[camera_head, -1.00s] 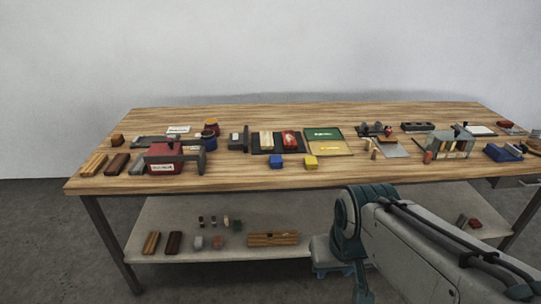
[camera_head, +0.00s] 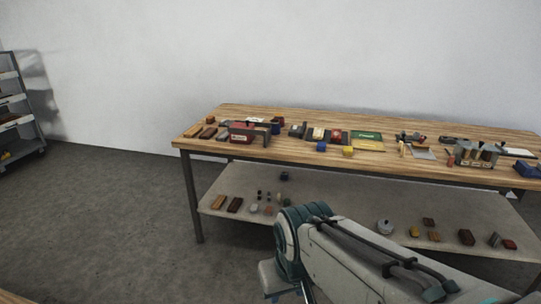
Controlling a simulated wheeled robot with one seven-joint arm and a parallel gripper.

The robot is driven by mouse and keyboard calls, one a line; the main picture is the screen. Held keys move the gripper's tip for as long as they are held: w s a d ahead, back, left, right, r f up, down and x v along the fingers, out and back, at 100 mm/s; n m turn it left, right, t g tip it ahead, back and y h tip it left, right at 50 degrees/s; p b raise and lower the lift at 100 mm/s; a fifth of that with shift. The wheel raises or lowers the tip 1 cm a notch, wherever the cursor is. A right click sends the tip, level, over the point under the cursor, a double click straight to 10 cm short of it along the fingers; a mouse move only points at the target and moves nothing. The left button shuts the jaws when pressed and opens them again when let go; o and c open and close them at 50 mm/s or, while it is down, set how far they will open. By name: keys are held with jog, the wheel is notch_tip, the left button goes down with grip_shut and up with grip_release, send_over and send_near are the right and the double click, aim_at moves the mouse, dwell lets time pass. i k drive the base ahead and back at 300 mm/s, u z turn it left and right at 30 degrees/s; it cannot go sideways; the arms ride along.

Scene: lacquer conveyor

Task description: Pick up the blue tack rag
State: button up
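A small blue block-shaped item (camera_head: 321,146) lies near the front edge of the wooden workbench (camera_head: 290,154), left of a yellow one. It may be the blue tack rag, but it is too small to tell. A larger blue item (camera_head: 527,169) sits at the bench's right end, cut by the picture edge. My arm crosses the lower right of the view, in front of the bench and apart from these items. My gripper's fingers do not show.
A red machine (camera_head: 241,131), a green panel (camera_head: 367,136) and a grey rack (camera_head: 477,153) crowd the benchtop. A lower shelf (camera_head: 340,205) holds several small blocks. A shelved cart (camera_head: 17,105) stands far left. Floor between cart and bench is clear.

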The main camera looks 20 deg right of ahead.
aim_at(321, 147)
jog(key=u, duration=0.2)
jog(key=i, duration=0.9)
jog(key=z, duration=0.3)
jog(key=i, duration=1.6)
jog(key=z, duration=1.8)
jog(key=i, duration=0.8)
jog(key=z, duration=0.8)
